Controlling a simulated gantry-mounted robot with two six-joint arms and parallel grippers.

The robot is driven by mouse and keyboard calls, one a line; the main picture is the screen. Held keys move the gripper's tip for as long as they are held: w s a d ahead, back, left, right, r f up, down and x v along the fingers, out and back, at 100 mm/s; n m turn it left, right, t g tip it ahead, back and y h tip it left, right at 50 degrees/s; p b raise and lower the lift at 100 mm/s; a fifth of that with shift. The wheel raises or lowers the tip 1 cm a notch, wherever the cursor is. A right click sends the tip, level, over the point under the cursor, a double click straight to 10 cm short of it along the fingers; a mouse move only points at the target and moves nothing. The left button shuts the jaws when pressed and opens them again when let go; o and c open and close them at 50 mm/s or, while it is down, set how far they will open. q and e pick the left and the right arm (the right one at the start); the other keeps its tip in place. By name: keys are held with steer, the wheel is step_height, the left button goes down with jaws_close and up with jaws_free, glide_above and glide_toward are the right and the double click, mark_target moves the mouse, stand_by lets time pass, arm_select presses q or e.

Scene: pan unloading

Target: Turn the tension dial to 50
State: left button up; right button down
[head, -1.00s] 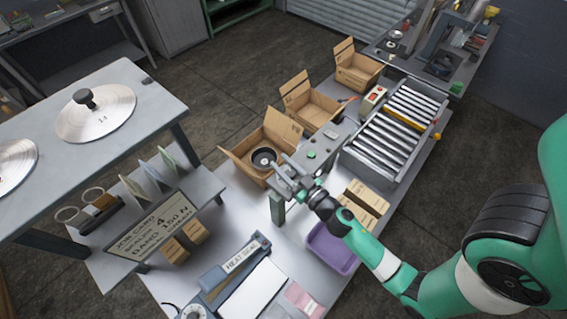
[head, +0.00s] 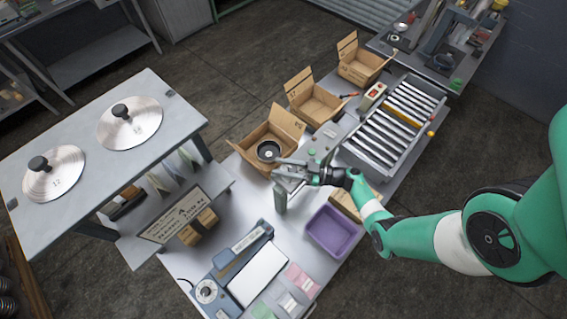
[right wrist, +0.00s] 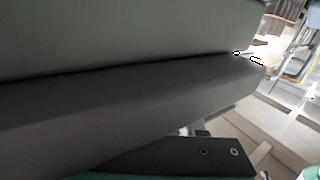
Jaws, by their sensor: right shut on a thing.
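My right gripper (head: 290,173) is at the near left end of a grey machine (head: 323,150) on the bench, above a grey-green post (head: 280,198). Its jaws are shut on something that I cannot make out. The right wrist view is filled by a grey-green surface (right wrist: 120,40) and a dark bar (right wrist: 120,110) close to the camera. I cannot pick out the tension dial or its reading; the arm and gripper cover part of the machine. A round dial (head: 206,291) shows on the blue heat sealer, its marks too small to read. My left gripper is not in view.
A black ring-shaped part (head: 268,151) shows at an open carton (head: 250,140) left of the gripper. A purple tray (head: 334,231) stands to the right. A roller conveyor (head: 395,120) lies behind. A raised shelf with metal discs (head: 130,122) stands at left.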

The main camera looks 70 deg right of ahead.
steer(key=shift+a+n+y, duration=0.15)
steer(key=shift+n+y, duration=0.55)
steer(key=shift+y, duration=0.4)
steer(key=c, duration=0.5)
jaws_free()
steer(key=shift+s, duration=0.15)
steer(key=b+v, duration=0.1)
steer(key=v, duration=1)
steer(key=shift+s+r+b, duration=0.2)
steer(key=shift+r+b, duration=0.05)
steer(key=shift+b, duration=0.15)
steer(key=shift+w, duration=0.1)
